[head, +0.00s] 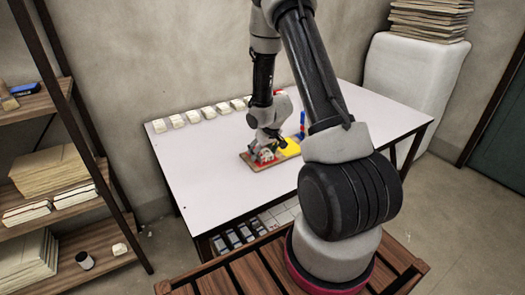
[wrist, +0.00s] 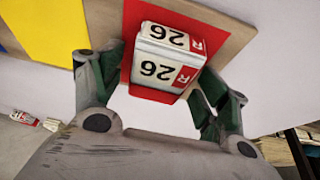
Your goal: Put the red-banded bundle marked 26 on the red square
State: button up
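The bundle marked 26 (wrist: 157,70) is white with a red label. It sits over the red square (wrist: 145,12) on the tan board (wrist: 227,42), slightly turned; its underside is hidden. It also shows small in the head view (head: 265,156). My gripper (wrist: 165,68) is low over the board, with one finger on each side of the bundle. A strip of red shows between the left finger and the bundle, so the fingers look spread. The right finger is very close to the bundle; contact there is unclear.
A yellow square (wrist: 50,25) lies beside the red one on the board. Several white bundles (head: 194,116) stand in a row along the back edge of the white table (head: 205,165). A blue upright thing (head: 302,124) stands behind the board. The table's left part is clear.

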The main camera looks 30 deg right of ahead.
jog(key=s+d+r+h, duration=0.1)
jog(key=s+r, duration=0.3)
jog(key=r, duration=0.6)
jog(key=s+r+m+h, duration=0.1)
jog(key=s+r, duration=0.4)
jog(key=r, duration=0.5)
jog(key=s+d+r+h, duration=0.1)
jog(key=s+r, duration=0.3)
jog(key=r, duration=0.5)
jog(key=s+a+r+y, duration=0.1)
jog(key=s+a+r, duration=0.2)
jog(key=s, duration=0.6)
jog(key=s+a+r+y, duration=0.1)
jog(key=s+a+r, duration=0.2)
jog(key=s+a, duration=0.3)
jog(key=s, duration=0.3)
jog(key=shift+a+r+n+y, duration=0.2)
jog(key=shift+n+y, duration=0.1)
jog(key=shift+y, duration=0.1)
